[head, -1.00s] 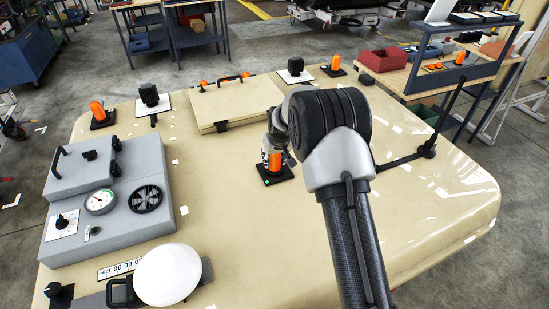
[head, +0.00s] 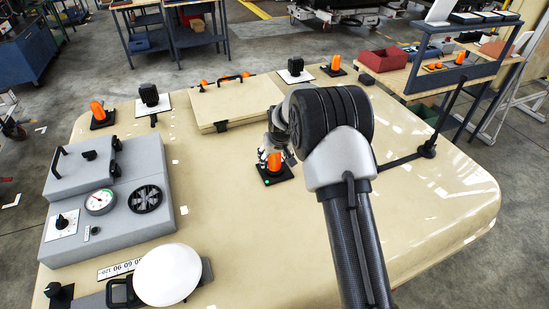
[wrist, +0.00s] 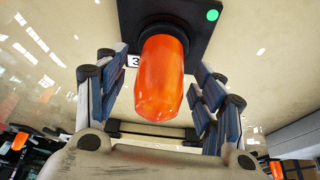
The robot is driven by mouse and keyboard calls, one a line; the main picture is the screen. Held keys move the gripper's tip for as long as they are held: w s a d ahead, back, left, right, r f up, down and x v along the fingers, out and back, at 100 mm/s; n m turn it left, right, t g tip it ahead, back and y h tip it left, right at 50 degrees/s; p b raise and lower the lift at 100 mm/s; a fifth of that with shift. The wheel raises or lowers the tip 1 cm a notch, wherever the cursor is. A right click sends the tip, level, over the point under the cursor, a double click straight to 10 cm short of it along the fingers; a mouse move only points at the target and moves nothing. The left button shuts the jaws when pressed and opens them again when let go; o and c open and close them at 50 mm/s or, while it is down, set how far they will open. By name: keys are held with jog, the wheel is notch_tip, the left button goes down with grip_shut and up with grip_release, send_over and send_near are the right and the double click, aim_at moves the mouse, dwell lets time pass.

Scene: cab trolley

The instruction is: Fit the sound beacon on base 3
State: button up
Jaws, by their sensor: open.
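An orange beacon (wrist: 161,80) stands on a square black base (wrist: 195,30) marked 3, with a green light at its corner. Its dome looks whole in the wrist view. In the head view the same beacon (head: 274,161) is upright on its base, partly hidden by my gripper (head: 276,143). My gripper is open; in the wrist view its blue-padded fingers stand on both sides of the beacon, with gaps showing.
Other orange beacons stand on the cream panel at the far left (head: 98,110) and the back (head: 335,63). A cream hatch (head: 234,103) lies behind my gripper, a grey unit (head: 110,200) at left and a white dome (head: 167,275) in front. A thin black rod (head: 450,108) rises at right.

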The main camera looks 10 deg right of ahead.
jog(key=s+a+f+v, duration=0.1)
jog(key=s+v, duration=0.2)
jog(key=v, duration=1.6)
jog(key=s+r+b, duration=0.2)
jog(key=s+r, duration=0.4)
jog(key=s, duration=0.5)
jog(key=s+f+b, duration=0.2)
jog(key=s, duration=2.2)
jog(key=shift+s+d+m, duration=0.25)
jog(key=shift+s+m, duration=0.05)
jog(key=shift+m, duration=0.1)
jog(key=shift+f, duration=0.1)
